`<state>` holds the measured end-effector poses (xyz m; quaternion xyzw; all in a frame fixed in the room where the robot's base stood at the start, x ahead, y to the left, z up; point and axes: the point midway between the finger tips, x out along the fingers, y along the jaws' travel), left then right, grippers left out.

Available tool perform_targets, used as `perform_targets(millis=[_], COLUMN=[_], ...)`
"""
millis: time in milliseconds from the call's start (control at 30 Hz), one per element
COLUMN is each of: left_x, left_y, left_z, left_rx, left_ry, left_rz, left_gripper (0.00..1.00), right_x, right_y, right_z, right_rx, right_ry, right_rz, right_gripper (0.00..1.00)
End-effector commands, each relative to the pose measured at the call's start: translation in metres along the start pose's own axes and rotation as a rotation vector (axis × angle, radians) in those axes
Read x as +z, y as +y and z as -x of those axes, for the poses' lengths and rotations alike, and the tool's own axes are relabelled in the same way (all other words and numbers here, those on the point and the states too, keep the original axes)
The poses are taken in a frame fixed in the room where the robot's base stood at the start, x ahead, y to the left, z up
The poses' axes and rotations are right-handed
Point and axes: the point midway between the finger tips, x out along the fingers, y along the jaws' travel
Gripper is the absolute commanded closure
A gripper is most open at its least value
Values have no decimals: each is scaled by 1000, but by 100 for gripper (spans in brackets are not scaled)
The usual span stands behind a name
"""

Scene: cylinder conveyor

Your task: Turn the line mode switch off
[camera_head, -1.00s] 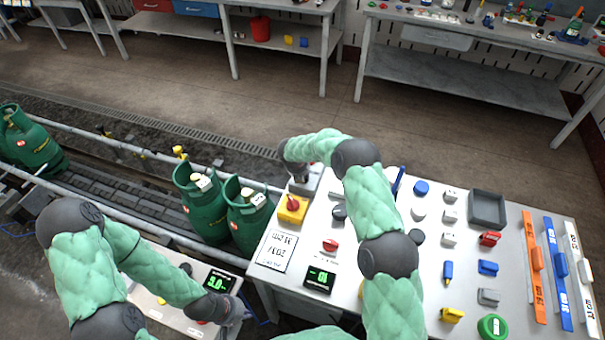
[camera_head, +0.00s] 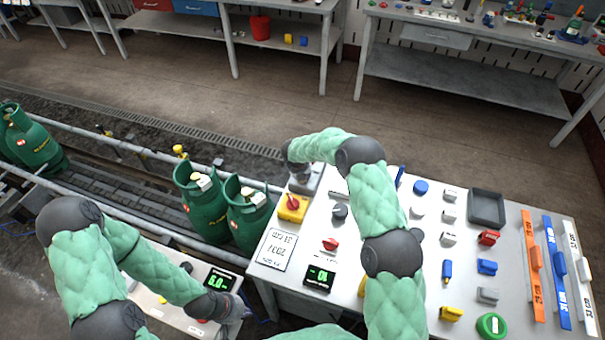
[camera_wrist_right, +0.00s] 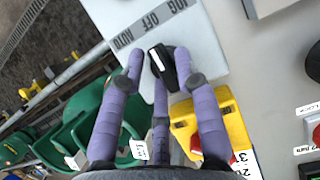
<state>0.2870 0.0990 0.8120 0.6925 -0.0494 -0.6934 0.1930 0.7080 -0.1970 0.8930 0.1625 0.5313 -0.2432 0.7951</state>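The line mode switch is a black knob (camera_wrist_right: 158,62) with a white line, on a pale box below a grey strip reading AUTO, OFF, JOG. Its white line points up and slightly left, roughly toward OFF; the exact setting is hard to tell. My right gripper (camera_wrist_right: 158,72) has its purple fingers around the knob, with a gap visible at the left finger. In the head view the right gripper (camera_head: 301,178) is over the box at the table's far left corner, and the knob is hidden. My left gripper (camera_head: 240,308) is low by the scale display; its fingers are unclear.
A yellow box with a red knob (camera_head: 292,203) stands close beside the switch box. Green gas cylinders (camera_head: 203,210) stand on the conveyor to the left. The white table (camera_head: 305,245) carries a display, a grey tray (camera_head: 487,208) and several small coloured parts.

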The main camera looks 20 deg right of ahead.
Motion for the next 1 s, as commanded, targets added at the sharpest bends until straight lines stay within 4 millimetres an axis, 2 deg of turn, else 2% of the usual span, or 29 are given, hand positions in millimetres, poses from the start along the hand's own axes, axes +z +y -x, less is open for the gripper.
perform_targets(millis=[233, 367, 800, 1000], left_x=[0, 0, 0, 0], left_y=[0, 0, 0, 0], left_z=[0, 0, 0, 0], left_rx=[0, 0, 0, 0], left_ry=[0, 0, 0, 0], left_rz=[0, 0, 0, 0], left_gripper=[100, 100, 100, 100], right_x=[0, 1, 0, 0], right_y=[0, 1, 0, 1], right_z=[2, 13, 92, 114], right_rx=[0, 2, 1, 1], right_ry=[0, -2, -2, -1], right_rz=[0, 0, 0, 1], right_gripper=[67, 67, 67, 67])
